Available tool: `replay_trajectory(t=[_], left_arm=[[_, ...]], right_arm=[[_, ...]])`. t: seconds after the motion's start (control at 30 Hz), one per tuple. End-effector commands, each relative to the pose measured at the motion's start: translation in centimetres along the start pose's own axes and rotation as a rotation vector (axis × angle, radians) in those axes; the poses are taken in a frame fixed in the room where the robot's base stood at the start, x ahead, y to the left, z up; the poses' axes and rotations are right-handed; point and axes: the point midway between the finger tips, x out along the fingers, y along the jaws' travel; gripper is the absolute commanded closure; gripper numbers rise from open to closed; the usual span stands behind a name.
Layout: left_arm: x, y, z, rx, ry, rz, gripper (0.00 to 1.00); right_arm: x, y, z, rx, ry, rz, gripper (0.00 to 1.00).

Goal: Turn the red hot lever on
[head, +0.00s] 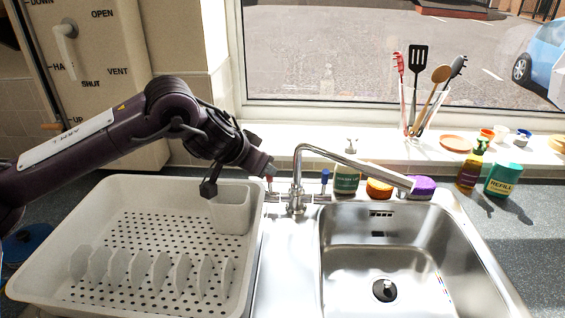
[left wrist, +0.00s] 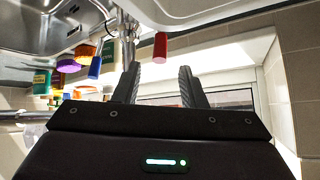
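The red hot lever (left wrist: 160,47) shows clearly in the left wrist view, just beyond and between my fingertips, with no visible contact. In the head view the hot lever (head: 270,171) stands on the left side of the chrome tap (head: 298,190), close by my gripper and small. The blue cold lever (head: 325,177) stands on the tap's right side; it also shows in the left wrist view (left wrist: 95,67). My left gripper (head: 236,177) is open and empty, above the rack's back right corner; its two fingers (left wrist: 158,84) are spread apart. My right gripper is not in view.
A white dish rack (head: 30,275) lies left of the steel sink (head: 430,255). The spout reaches right over the sink.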

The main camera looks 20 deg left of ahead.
Motion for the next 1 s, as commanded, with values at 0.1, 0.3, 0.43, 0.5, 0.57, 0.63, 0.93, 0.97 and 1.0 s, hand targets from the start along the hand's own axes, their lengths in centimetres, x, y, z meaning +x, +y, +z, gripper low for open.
replay_trajectory(t=[0.1,0.3,0.43,0.5,0.57,0.63,0.93,0.97,1.0], left_arm=[[1.5,0.0,0.0,0.0,-0.004,0.0,0.62],[4.8,0.0,0.1,0.001,-0.004,-0.001,0.62],[6.4,0.0,0.0,0.0,-0.004,0.0,0.62],[6.9,0.0,0.0,0.001,-0.002,0.0,0.62],[7.2,0.0,0.1,0.001,-0.002,-0.001,0.62],[7.4,0.0,0.1,0.001,-0.002,-0.001,0.62],[7.4,0.0,0.1,0.001,-0.002,0.0,0.75],[7.4,0.0,0.1,0.001,-0.002,0.0,0.79],[7.4,0.0,0.1,0.001,-0.002,-0.001,0.85]], right_arm=[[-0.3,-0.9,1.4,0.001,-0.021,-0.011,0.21],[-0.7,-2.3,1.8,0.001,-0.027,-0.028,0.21],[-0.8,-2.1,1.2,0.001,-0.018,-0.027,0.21],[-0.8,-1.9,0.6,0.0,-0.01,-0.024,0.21],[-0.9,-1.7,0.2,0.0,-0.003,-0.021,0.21],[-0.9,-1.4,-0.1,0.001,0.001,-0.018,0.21],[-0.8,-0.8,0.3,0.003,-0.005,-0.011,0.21],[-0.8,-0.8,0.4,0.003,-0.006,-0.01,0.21],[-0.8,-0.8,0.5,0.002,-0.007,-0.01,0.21]])
